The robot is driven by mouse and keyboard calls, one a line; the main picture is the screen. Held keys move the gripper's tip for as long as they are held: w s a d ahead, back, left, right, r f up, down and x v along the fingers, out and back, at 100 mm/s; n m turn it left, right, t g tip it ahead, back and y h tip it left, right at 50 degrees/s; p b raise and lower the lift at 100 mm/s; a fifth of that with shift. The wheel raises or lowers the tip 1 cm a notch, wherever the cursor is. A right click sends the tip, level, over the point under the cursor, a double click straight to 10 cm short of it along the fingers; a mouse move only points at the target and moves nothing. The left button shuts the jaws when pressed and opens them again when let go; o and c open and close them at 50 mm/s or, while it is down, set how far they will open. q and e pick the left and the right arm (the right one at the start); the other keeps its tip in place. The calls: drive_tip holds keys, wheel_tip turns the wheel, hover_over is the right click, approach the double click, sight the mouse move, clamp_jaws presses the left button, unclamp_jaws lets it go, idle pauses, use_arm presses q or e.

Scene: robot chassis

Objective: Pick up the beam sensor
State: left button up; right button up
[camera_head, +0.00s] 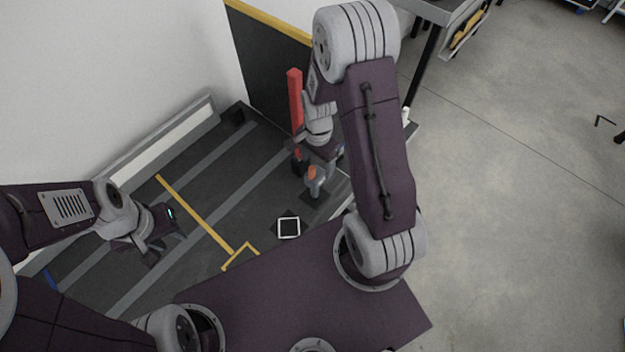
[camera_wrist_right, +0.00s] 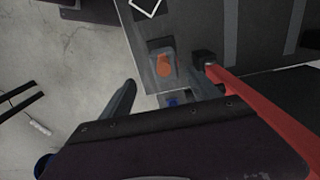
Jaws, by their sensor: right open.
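The likely beam sensor (camera_head: 314,184) is a small grey upright unit with an orange face, standing on the dark platform. It also shows in the right wrist view (camera_wrist_right: 161,72), just beyond the fingertips. My right gripper (camera_wrist_right: 163,92) is open and empty, its fingers apart on the near side of the unit. In the head view my right gripper (camera_head: 325,155) is partly hidden by its own arm, just above and right of the unit. My left gripper (camera_head: 163,244) is low over the platform at the left, with its fingers apart and nothing seen between them.
A red post (camera_head: 295,105) in a black base stands close behind the unit. A black pad with a white square outline (camera_head: 288,228) lies in front of it. A low wall (camera_head: 165,145) bounds the striped platform (camera_head: 215,190). A small blue part (camera_wrist_right: 173,101) shows between the fingers.

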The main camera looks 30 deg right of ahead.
sight(315, 175)
drive_tip(key=f, duration=0.4)
drive_tip(key=shift+w+d, duration=0.15)
drive_tip(key=shift+w, duration=0.25)
drive_tip(key=f, duration=0.4)
drive_tip(key=shift+a+f, duration=0.2)
drive_tip(key=shift+f, duration=0.15)
drive_tip(key=shift+w+f, duration=0.15)
drive_tip(key=shift+f, duration=0.1)
drive_tip(key=shift+r, duration=0.1)
drive_tip(key=c, duration=0.5)
clamp_jaws()
